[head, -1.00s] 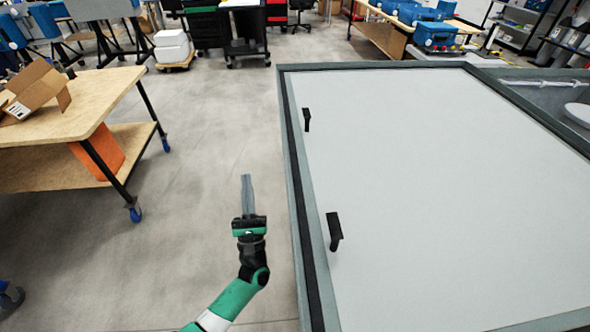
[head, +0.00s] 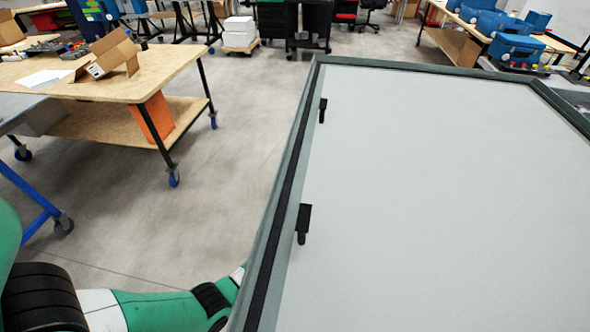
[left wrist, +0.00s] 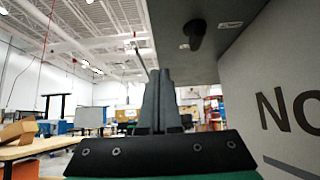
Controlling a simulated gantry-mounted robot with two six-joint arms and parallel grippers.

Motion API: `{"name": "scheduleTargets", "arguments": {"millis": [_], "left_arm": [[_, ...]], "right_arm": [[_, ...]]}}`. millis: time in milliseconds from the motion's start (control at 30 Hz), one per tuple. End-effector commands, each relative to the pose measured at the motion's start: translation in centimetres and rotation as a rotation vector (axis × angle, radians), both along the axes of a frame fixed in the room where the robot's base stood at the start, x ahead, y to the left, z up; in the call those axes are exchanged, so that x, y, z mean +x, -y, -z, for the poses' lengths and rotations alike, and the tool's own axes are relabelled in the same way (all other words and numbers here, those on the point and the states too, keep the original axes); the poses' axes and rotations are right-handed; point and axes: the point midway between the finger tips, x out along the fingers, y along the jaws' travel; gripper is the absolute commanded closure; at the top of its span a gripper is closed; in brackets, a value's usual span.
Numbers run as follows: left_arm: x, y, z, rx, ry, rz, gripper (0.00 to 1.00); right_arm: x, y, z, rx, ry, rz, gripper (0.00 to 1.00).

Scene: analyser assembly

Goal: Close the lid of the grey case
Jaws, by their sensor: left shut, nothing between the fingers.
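The grey case (head: 262,262) fills the right of the head view. Its broad pale panel (head: 440,180) carries two black handle-like fittings (head: 304,222) near the left edge; I cannot tell from here how far the lid stands open. My left arm comes in from the lower left and passes out of sight behind the case's left edge, so that gripper is hidden in the head view. In the left wrist view my left gripper (left wrist: 160,85) is shut and empty, below a grey overhanging surface (left wrist: 215,60) with a dark knob (left wrist: 195,33). My right gripper is not in view.
A pale wall with dark lettering (left wrist: 290,105) stands close on the right in the left wrist view. A wooden table (head: 130,85) with an open cardboard box (head: 108,55) stands to the left of the case. Clear floor (head: 235,130) lies between them.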

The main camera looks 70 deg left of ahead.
Motion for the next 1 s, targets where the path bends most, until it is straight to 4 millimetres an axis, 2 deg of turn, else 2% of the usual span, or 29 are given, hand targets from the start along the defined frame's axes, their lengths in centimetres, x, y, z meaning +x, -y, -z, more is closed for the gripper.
{"name": "scheduleTargets", "arguments": {"millis": [100, 200, 300, 833, 1000], "left_arm": [[0.9, -1.6, -2.0, 0.002, 0.002, -0.002, 1.00], [1.0, -1.5, -4.0, 0.000, 0.001, 0.001, 1.00], [1.0, -1.4, -5.1, 0.001, 0.001, 0.001, 1.00], [1.0, -1.3, -5.9, 0.002, -0.002, 0.003, 1.00], [1.6, -0.9, -7.8, 0.012, -0.014, 0.014, 1.00]], "right_arm": [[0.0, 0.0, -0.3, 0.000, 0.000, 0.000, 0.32], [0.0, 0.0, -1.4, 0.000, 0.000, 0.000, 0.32], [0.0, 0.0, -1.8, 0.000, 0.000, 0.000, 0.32], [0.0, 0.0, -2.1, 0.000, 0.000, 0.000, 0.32], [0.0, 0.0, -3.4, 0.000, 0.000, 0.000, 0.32]]}}
